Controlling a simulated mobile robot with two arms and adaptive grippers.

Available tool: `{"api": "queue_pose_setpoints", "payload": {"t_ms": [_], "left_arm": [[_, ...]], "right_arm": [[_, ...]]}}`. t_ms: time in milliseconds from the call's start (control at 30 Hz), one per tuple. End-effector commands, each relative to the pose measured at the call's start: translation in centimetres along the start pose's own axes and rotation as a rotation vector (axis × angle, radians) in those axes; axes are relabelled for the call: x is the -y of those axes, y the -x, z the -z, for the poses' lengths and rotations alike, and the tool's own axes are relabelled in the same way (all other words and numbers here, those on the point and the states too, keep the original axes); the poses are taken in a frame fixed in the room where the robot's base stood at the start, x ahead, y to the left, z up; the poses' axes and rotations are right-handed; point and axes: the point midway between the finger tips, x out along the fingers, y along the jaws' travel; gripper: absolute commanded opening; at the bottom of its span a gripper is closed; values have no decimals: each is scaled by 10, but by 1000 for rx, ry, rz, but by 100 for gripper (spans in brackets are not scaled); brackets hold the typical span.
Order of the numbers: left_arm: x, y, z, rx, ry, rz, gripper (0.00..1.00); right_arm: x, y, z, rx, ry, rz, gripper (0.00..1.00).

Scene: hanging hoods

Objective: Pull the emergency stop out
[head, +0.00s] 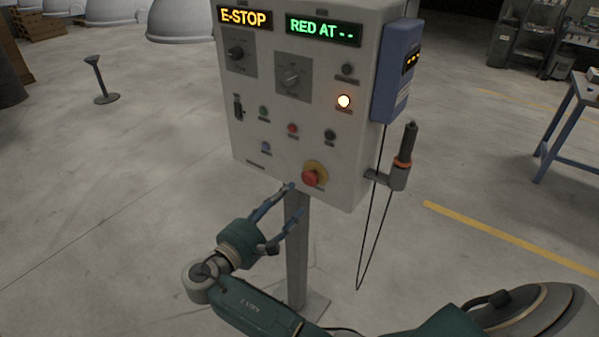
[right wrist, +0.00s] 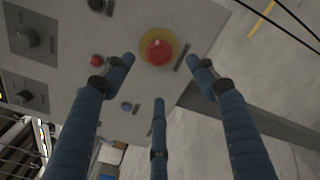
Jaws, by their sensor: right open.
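The emergency stop (head: 310,178) is a red mushroom button on a yellow round plate, low on the front of a grey control panel (head: 270,165). The panel's display (head: 245,18) reads E-STOP in orange. My right gripper (head: 295,199) is open and empty, just below and left of the button in the head view. In the right wrist view the button (right wrist: 159,52) lies beyond the spread blue fingers (right wrist: 160,75), between the tips of the two outer ones. I see no contact with it. My left gripper is not in view.
Knobs, small buttons and a lit lamp (head: 344,101) are on the panel. A blue box (head: 398,70) and a holder with a dark handheld tool (head: 405,155) are on its right side. A post (head: 297,255) supports the panel.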

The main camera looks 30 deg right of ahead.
Motion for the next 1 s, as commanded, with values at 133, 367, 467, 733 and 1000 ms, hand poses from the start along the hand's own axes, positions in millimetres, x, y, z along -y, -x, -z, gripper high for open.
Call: {"api": "queue_pose_setpoints", "payload": {"t_ms": [133, 367, 467, 733, 1000], "left_arm": [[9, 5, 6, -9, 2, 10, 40], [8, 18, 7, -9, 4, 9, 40], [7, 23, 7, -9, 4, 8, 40], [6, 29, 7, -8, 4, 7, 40], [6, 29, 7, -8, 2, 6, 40]], "right_arm": [[-4, -12, -9, 20, 0, 1, 57], [-5, -54, -10, 18, 0, 0, 57], [-4, -73, -9, 17, 1, 1, 57], [-3, -103, -8, 14, 0, 1, 57], [-2, -107, -7, 13, -2, 0, 57]]}}
